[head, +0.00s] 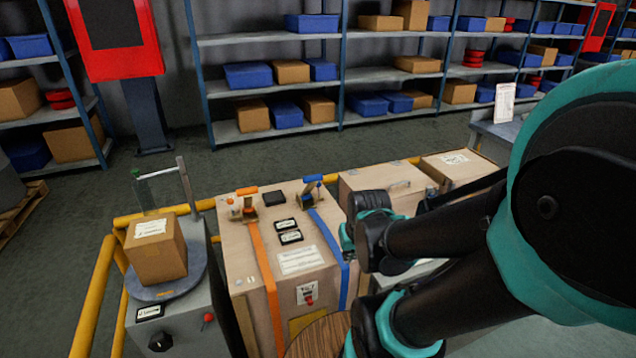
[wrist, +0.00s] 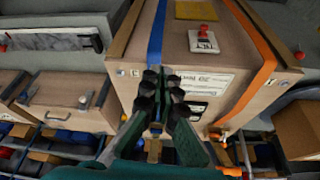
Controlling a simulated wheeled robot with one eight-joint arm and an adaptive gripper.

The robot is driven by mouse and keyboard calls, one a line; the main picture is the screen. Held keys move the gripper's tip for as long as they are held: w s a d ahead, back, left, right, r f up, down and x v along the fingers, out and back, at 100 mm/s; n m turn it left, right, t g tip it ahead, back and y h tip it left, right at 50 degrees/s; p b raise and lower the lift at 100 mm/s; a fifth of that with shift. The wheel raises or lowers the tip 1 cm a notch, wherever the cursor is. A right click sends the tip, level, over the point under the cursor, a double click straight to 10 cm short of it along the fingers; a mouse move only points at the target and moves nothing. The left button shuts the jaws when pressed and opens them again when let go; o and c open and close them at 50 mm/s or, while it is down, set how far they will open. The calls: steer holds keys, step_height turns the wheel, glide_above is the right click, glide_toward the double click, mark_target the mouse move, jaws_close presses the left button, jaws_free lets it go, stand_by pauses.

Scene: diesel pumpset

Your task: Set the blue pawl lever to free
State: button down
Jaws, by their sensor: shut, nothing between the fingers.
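The blue pawl lever (head: 312,179) stands on the ratchet at the far end of the blue strap (head: 328,238), on top of the plywood crate (head: 290,262). The blue strap (wrist: 156,35) also shows in the wrist view, running down towards my fingers. My gripper (head: 348,240) is to the right of the strap in the head view, nearer than the ratchet. In the wrist view my gripper (wrist: 162,88) is shut and empty over the crate top. The fingers hide much of the blue ratchet there, so I cannot tell whether they touch it.
An orange strap (head: 262,265) with an orange lever (head: 247,190) runs beside the blue one. A red switch (head: 308,298) sits on the crate front. A cardboard box (head: 155,250) stands at left. Yellow rails (head: 97,290) edge the area. More crates stand at right.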

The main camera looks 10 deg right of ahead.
steer(key=w+r+m+t+y, duration=0.25)
steer(key=w+m, duration=0.35)
steer(key=w, duration=0.9)
steer(key=m+t+y, duration=0.2)
steer(key=m+t, duration=0.1)
steer(key=m, duration=0.4)
glide_toward(320, 184)
steer(key=shift+h, duration=0.25)
steer(key=x, duration=0.5)
steer(key=shift+w+a+f, duration=0.1)
steer(key=shift+a+f, duration=0.15)
steer(key=shift+f, duration=0.05)
steer(key=shift+w+a+f, duration=0.15)
steer(key=shift+w+f, duration=0.05)
steer(key=shift+w, duration=0.25)
steer(key=shift+w+a+r+g, duration=0.1)
steer(key=shift+w+g, duration=0.1)
steer(key=shift+g, duration=0.15)
